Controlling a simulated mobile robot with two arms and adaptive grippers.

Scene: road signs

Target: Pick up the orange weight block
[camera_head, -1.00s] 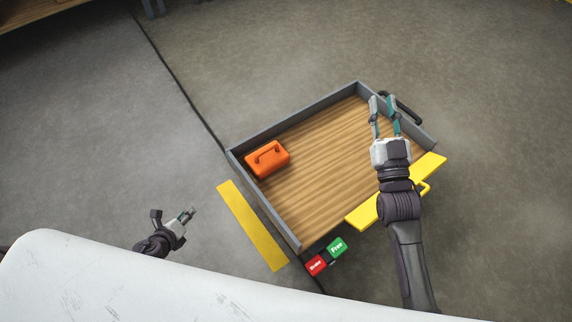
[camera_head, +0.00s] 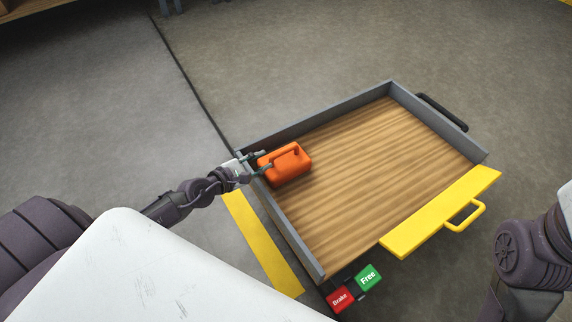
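The orange weight block (camera_head: 287,168) sits in the left corner of the wooden-floored cart (camera_head: 385,165), against the grey side wall. The fingers look spread apart, one toward the far side and one toward the near side. I cannot tell whether they touch the block. My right arm shows at the right edge, but its gripper is out of view.
A yellow flap with a handle (camera_head: 440,215) is on the cart's near right side. A green Free pedal (camera_head: 368,278) and a red Brake pedal (camera_head: 340,299) are at the near corner. A yellow floor strip (camera_head: 262,245) runs along the left. The cart floor is otherwise bare.

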